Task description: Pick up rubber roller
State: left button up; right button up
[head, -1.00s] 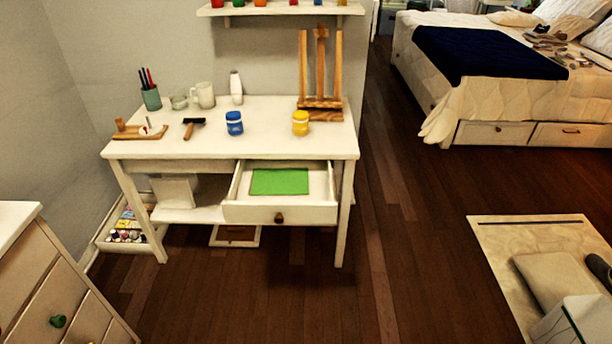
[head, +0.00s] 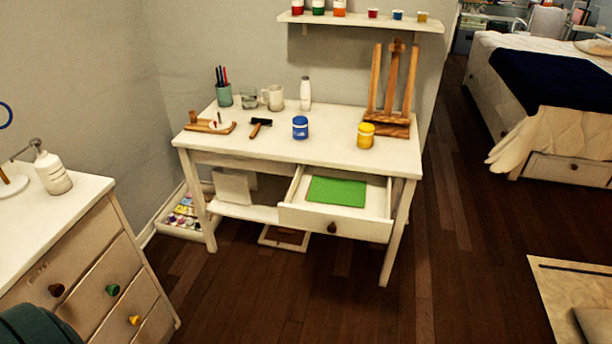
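The rubber roller (head: 261,122), with a black head and a wooden handle, lies on the white table (head: 330,152) near its middle left. It lies between a wooden stand-like piece (head: 208,126) on its left and a blue paint jar (head: 300,128) on its right, apart from both. Neither of my grippers is in view.
An open drawer (head: 334,222) with a green sheet juts from the table front. A yellow jar (head: 366,136) and a wooden easel (head: 393,95) stand at the table's right. A dresser (head: 85,265) stands at front left. The wooden floor (head: 330,300) before the table is clear.

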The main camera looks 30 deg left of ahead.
aim_at(258, 121)
jog(key=i+j+u, duration=0.35)
jog(key=j, duration=0.15)
jog(key=i+j+u, duration=0.7)
jog(key=i+l, duration=0.05)
jog(key=i, duration=0.05)
